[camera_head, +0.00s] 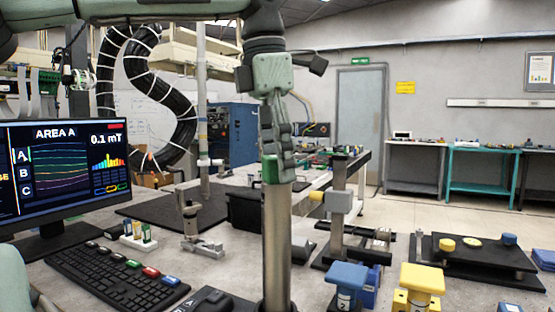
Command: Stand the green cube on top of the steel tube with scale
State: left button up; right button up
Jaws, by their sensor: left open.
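The steel tube (277,245) stands upright in the middle foreground of the head view. I cannot make out scale marks on the side that shows. The green cube (270,171) is at the tube's upper end, mostly hidden by my gripper, with a green edge showing at the left. My left gripper (280,168) points straight down over the tube top, its fingers around or in front of the cube. It is open. Whether the cube's underside rests fully on the rim is hidden. My right gripper is out of view.
A monitor (63,172) and a keyboard (112,278) are at the left. A blue-topped block (347,277) and a yellow block (421,279) stand right of the tube. A clamp stand (338,205) is close behind on the right. A black bin (244,208) is behind left.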

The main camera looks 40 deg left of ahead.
pick_arm(q)
notch_tip(320, 180, up, 12)
jog(key=s, duration=0.1)
jog(key=shift+s+a, duration=0.15)
jog(key=shift+a, duration=0.2)
